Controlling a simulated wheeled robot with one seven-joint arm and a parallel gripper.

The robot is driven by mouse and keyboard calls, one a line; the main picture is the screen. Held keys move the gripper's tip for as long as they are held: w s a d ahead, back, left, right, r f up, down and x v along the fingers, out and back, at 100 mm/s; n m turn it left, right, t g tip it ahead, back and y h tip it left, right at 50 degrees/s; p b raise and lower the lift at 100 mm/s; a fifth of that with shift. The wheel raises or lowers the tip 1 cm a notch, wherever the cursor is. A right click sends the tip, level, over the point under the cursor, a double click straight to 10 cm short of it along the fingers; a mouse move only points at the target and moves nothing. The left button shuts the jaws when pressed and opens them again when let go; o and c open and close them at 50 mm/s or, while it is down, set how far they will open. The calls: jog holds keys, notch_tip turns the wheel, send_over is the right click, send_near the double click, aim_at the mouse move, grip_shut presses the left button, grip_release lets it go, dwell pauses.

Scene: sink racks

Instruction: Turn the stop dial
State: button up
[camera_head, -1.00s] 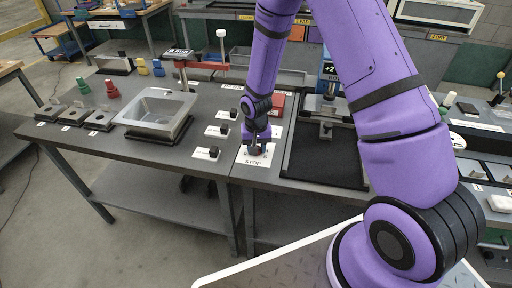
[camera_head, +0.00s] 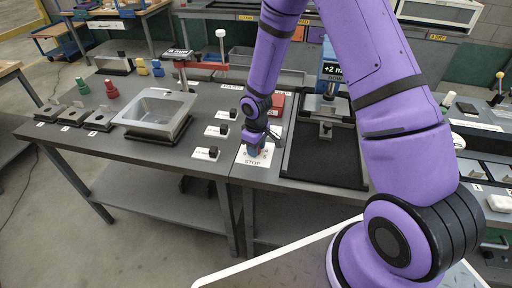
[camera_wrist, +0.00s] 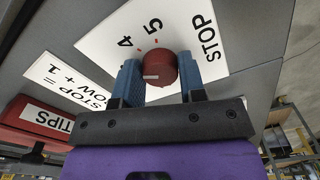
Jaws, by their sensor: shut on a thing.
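The stop dial is a round dark red knob (camera_wrist: 159,68) with a pale pointer mark. It sits on a white plate (camera_wrist: 217,66) printed STOP, with the numbers 4 and 5 showing in the wrist view. My gripper (camera_wrist: 158,80) is over the plate, its two blue fingers on either side of the knob and shut on it. In the head view my gripper (camera_head: 254,150) reaches down onto the white STOP plate (camera_head: 252,161) at the bench's front edge. The gripper hides most of the dial there, and the other numbers are hidden.
A column of small black knobs on white labels (camera_head: 206,153) stands left of the plate. A red box marked TIPS (camera_wrist: 40,122) lies beyond a white STOP label card (camera_wrist: 67,83). A dark tray (camera_head: 322,165) is close to the right.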

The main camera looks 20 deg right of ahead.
jog(key=shift+n, duration=0.7)
jog(key=o, duration=0.9)
jog(key=shift+r, duration=0.15)
notch_tip(320, 180, up, 11)
jog(key=shift+f, duration=0.2)
jog(key=shift+r, duration=0.1)
